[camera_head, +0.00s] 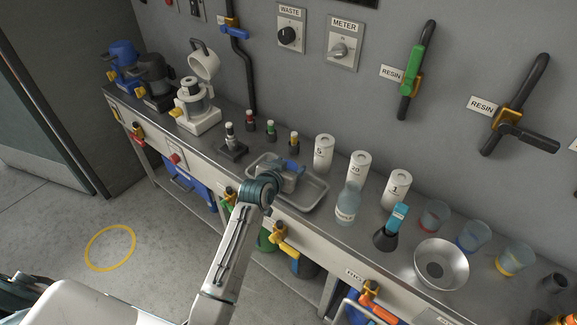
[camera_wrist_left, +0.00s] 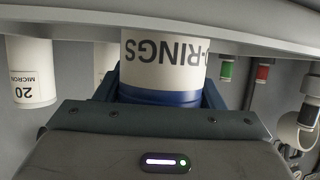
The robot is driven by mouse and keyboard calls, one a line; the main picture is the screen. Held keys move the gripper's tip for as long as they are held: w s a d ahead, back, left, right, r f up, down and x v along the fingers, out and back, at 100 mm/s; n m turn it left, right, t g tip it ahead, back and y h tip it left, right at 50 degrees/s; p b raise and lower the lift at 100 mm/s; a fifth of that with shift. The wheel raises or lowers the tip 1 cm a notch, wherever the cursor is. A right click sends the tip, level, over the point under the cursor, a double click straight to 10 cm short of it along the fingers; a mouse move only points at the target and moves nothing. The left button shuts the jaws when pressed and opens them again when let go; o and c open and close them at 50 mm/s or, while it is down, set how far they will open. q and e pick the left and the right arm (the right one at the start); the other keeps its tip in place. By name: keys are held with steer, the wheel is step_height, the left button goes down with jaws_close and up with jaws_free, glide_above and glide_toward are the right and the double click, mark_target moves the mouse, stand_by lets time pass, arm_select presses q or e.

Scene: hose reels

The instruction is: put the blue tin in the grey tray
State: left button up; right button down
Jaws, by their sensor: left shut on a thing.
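The blue tin (camera_wrist_left: 165,68) shows upside down in the left wrist view, with a white label reading "O-RINGS" and a blue band. My left gripper (camera_head: 287,174) is shut on it; its fingers grip the tin from both sides at the blue band. In the head view, the gripper and wrist hide most of the tin. The grey tray (camera_head: 314,202) lies on the bench, and my gripper is over it. I cannot tell whether the tin touches the tray floor. My right gripper is not in view.
White numbered canisters (camera_head: 358,166) stand behind and right of the tray. A clear bottle (camera_head: 346,208), a dark flask (camera_head: 386,239) and a metal bowl (camera_head: 442,281) are farther right. A small dark stand (camera_head: 232,150) is just left. Small capped bottles (camera_head: 271,132) stand behind.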

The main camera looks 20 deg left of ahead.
arm_select(q)
steer(key=o, duration=1)
steer(key=shift+w+f, duration=0.1)
steer(key=shift+w, duration=0.05)
steer(key=shift+r, duration=0.3)
steer(key=b+v, duration=0.1)
steer(key=v, duration=1.1)
